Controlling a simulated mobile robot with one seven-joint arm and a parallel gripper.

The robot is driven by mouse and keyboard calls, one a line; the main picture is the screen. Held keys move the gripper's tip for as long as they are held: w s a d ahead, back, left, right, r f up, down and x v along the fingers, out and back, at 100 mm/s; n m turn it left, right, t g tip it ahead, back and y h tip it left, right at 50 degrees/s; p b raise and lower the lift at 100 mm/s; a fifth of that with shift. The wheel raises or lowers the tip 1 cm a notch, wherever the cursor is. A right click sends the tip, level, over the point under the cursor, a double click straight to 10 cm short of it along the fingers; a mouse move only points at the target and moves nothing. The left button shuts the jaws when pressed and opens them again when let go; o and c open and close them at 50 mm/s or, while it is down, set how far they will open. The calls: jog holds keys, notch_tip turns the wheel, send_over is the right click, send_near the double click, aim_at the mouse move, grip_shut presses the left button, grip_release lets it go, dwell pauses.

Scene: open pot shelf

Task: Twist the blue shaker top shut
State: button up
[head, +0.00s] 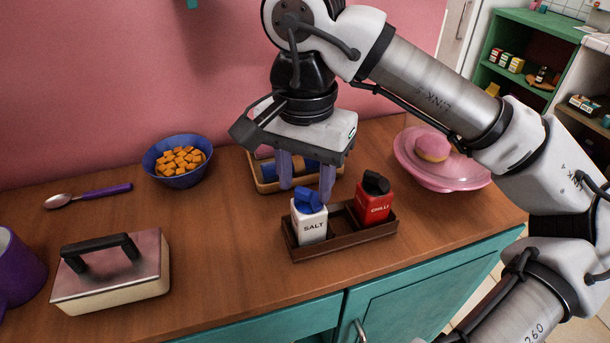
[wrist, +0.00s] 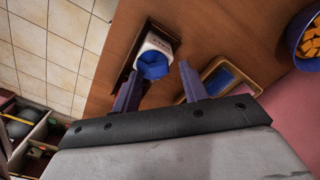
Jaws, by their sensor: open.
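The salt shaker (head: 312,226) is a white box labelled SALT with a blue top (head: 308,200). It stands upright in the left part of a dark wooden caddy (head: 345,248). In the wrist view the blue top (wrist: 152,66) shows beyond the fingertips, nearer the left finger. A red CHILLI shaker (head: 374,204) with a black top stands in the right part of the caddy. My gripper (head: 306,188) is open and points down, its purple fingers above and behind the blue top in the head view. Nothing is between the fingers.
A wooden tray (head: 264,186) with blue items lies behind the caddy. A blue bowl (head: 180,176) of orange cubes, a spoon (head: 88,196) and a lidded box (head: 112,283) are on the left. A pink dish (head: 455,181) is on the right.

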grip_shut()
